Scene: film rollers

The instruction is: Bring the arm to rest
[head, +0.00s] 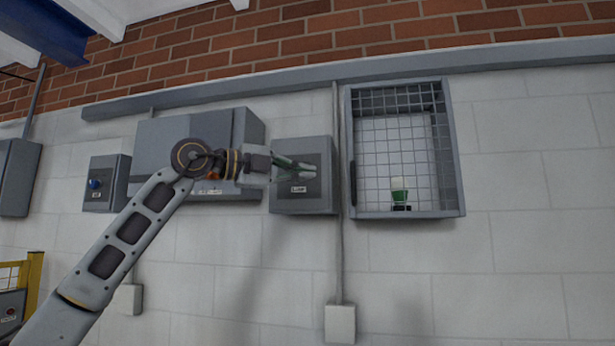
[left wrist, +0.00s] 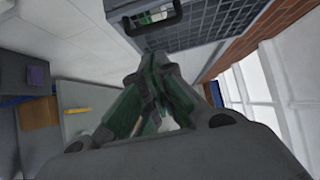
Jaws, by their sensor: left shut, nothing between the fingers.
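My left arm rises from the lower left in the head view, and its gripper (head: 300,168) is in front of a small grey wall box (head: 303,204) with a dark label. The gripper is shut and empty. I cannot tell whether it touches the box. In the left wrist view the gripper (left wrist: 158,62) shows its green-sided fingers together, with a mesh-fronted cabinet (left wrist: 222,32) beyond them. My right gripper is in neither view.
The mesh-fronted cabinet (head: 459,185) on the wall holds a green and white item (head: 399,193). A large grey box (head: 160,150) is behind my arm. A smaller box with a blue button (head: 95,183) is at left. A conduit (head: 338,250) runs down the wall.

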